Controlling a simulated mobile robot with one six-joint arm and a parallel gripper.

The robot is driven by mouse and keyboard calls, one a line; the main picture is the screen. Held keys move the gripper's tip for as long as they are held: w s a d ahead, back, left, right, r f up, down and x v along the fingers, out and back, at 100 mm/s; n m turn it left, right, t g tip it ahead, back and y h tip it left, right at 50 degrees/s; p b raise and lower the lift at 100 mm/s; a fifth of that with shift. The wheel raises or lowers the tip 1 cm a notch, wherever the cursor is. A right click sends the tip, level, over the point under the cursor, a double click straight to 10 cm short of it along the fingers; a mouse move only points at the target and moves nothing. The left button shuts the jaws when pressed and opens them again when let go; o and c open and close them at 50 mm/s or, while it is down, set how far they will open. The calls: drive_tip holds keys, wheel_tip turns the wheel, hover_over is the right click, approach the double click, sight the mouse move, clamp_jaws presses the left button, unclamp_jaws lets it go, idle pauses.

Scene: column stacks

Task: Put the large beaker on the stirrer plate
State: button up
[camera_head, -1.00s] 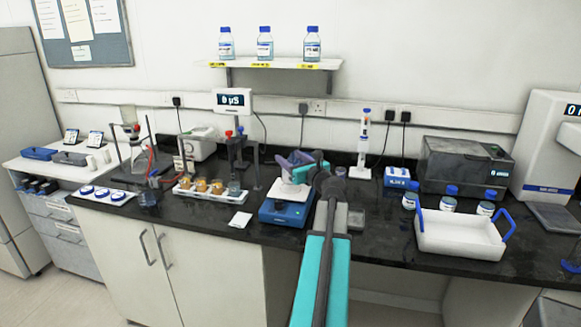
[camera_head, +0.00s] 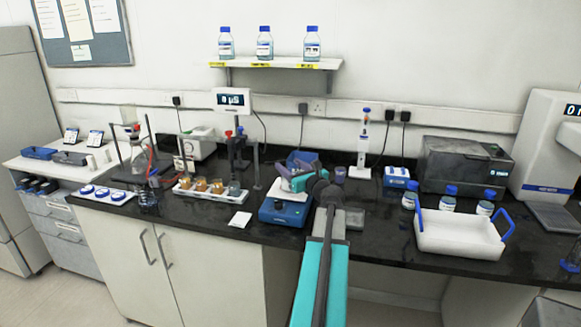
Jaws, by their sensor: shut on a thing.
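The blue stirrer plate (camera_head: 280,213) stands on the black bench, left of my arm. My gripper (camera_head: 287,178) is directly over it, turned to the left. It is shut on a pale, clear thing that looks like the large beaker (camera_head: 283,186). Most of the beaker is hidden by my gripper and wrist. It appears upright over the plate's top. I cannot tell whether its base touches the plate.
A white tray with several small beakers (camera_head: 177,194) and clamp stands are to the left. A white card (camera_head: 240,220) lies near the front edge. A small purple cup (camera_head: 340,174) stands behind my arm. A white basket (camera_head: 460,238) with blue handles is at the right.

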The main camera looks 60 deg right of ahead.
drive_tip(key=shift+f, duration=0.1)
drive_tip(key=o, duration=1.2)
drive_tip(key=shift+r, duration=0.2)
drive_tip(key=shift+v, duration=1)
drive_tip(key=shift+b+v, duration=0.85)
drive_tip(key=shift+v, duration=4.2)
drive_tip(key=shift+f, duration=0.1)
